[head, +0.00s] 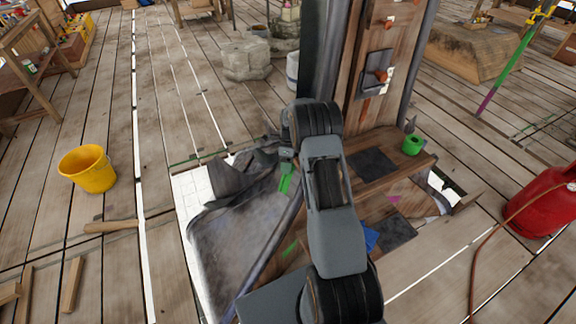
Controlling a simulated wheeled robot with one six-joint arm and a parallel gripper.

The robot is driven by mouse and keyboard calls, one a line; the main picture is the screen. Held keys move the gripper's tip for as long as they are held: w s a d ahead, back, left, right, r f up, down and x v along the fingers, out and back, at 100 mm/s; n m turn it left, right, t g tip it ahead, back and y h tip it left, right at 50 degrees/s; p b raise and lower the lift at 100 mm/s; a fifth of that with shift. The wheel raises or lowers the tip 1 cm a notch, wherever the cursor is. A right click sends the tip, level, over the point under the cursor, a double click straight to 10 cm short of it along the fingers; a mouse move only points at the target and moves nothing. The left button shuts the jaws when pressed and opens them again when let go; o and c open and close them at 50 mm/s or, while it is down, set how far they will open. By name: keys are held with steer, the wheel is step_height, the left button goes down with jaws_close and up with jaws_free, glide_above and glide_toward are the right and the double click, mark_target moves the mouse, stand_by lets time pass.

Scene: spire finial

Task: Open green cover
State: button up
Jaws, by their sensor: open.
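A small bright green object (411,144) sits on the wooden step at the right foot of the post; I cannot tell whether it is the green cover or whether it is open. A narrow green piece (285,183) shows just below my wrist, left of my arm; what it belongs to is unclear. My gripper (264,152) is at the end of the arm, above the grey cloth and left of the post. It is open, and I see nothing held in it. Its fingers are small and dark against the cloth, and my arm hides part of the step.
A wooden post (365,70) with pegs rises behind my arm. Grey cloth (235,240) lies left of the arm. A yellow bucket (87,168) stands at left, a red canister (543,212) with a hose at right. Stone blocks (245,60) stand behind.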

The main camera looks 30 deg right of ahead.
steer(key=shift+c, duration=0.3)
jaws_close()
steer(key=shift+r, duration=0.1)
